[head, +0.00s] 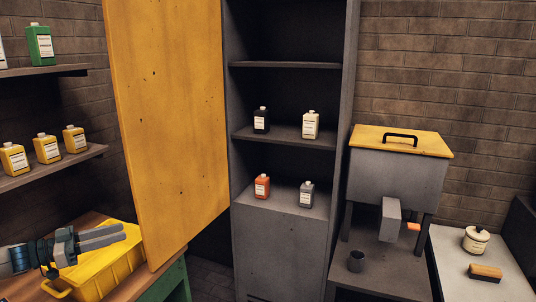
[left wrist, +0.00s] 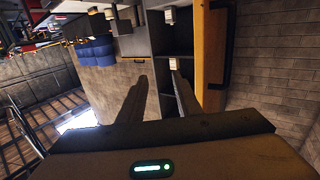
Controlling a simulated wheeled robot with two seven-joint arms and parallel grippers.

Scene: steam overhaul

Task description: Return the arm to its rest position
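My left gripper (head: 122,235) is at the lower left of the head view, in front of and partly over the yellow crate (head: 108,279). It points to the right. In the left wrist view its two fingers (left wrist: 158,76) stand apart with nothing held between them. I cannot tell whether it touches the crate. My right gripper is in neither view.
A yellow cabinet door (head: 170,120) stands open just right of the gripper. The grey cabinet (head: 283,245) holds several bottles. Shelves with yellow bottles (head: 47,148) are on the left wall. A grey lidded box (head: 397,170) stands at right.

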